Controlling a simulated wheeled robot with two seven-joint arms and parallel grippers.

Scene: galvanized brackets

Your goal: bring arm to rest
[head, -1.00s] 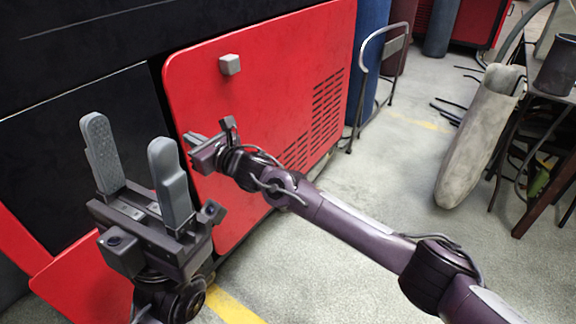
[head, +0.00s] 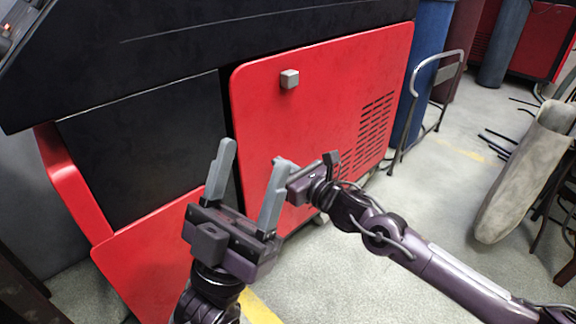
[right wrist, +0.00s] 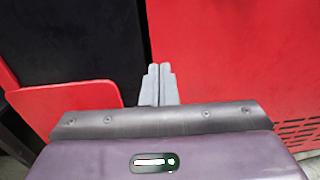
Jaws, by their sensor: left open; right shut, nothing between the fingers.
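My left gripper (head: 249,184) stands in the lower middle of the head view. Its two grey fingers point up and are spread apart, with nothing between them. My right arm comes in from the lower right, and my right gripper (head: 284,172) shows partly behind the left gripper's right finger. In the right wrist view my right gripper (right wrist: 158,84) has its grey fingers together and empty. It points toward the red cabinet panel (head: 330,110); I cannot tell how far apart they are.
The red panel has a small grey knob (head: 289,79) and vent slots. The dark machine body (head: 150,130) is at the left. At the right are a metal rail (head: 445,72), a blue cylinder (head: 428,60) and a worn pale slab (head: 520,175). Grey floor (head: 400,215) lies between.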

